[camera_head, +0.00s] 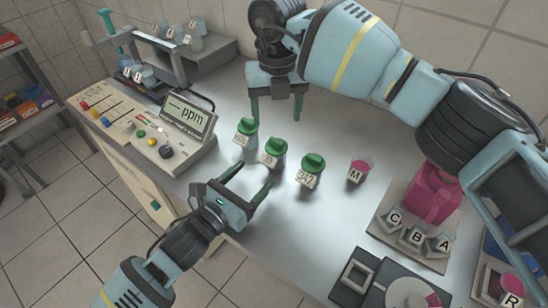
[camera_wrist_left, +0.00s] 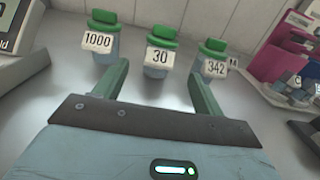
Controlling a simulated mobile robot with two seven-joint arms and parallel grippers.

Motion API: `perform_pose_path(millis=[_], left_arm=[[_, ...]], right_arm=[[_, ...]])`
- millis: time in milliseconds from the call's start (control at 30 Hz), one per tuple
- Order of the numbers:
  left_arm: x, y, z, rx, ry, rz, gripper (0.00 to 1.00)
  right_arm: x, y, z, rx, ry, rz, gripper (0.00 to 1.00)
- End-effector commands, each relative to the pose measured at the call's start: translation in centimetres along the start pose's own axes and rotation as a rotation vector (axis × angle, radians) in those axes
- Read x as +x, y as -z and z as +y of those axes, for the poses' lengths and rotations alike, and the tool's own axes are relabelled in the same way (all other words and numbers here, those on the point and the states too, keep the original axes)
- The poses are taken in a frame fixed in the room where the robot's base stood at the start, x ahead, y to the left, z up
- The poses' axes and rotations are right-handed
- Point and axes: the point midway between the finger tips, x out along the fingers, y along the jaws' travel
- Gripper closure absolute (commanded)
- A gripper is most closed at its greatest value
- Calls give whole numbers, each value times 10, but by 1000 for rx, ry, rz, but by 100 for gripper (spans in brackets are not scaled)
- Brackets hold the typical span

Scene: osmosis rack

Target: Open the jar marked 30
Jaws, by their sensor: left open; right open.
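The jar marked 30 (camera_head: 272,152) stands upright with its green lid on, in the middle of a row of three. It also shows in the left wrist view (camera_wrist_left: 158,58), its label readable there. The jar marked 1000 (camera_head: 245,133) is on its left, the jar marked 342 (camera_head: 311,171) on its right, both with green lids. My left gripper (camera_head: 250,181) is open and empty, low in front of the jar marked 30, its fingers pointing towards it. My right gripper (camera_head: 276,112) is open and empty, its fingers pointing down behind the row.
A pink-topped cup marked M (camera_head: 359,170) stands right of the jars. A grey rack with jars marked A, B and C (camera_head: 417,240) is further right, by a pink device (camera_head: 433,192). A ppm meter (camera_head: 187,117) stands left. Bare table lies around the row.

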Motion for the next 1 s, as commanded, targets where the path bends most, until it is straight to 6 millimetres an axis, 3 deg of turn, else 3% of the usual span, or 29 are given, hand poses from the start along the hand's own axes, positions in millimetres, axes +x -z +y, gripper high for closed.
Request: perform_pose_path(millis=[100,400,833,1000], left_arm=[[25,-2,0,-1,-1,1,30],[63,-1,0,0,0,2,30],[71,-1,0,0,0,2,30],[71,-1,0,0,0,2,50]], right_arm=[[0,0,0,-1,0,0,34],[0,0,0,-1,0,0,34],[0,0,0,-1,0,0,34],[0,0,0,-1,0,0,34]])
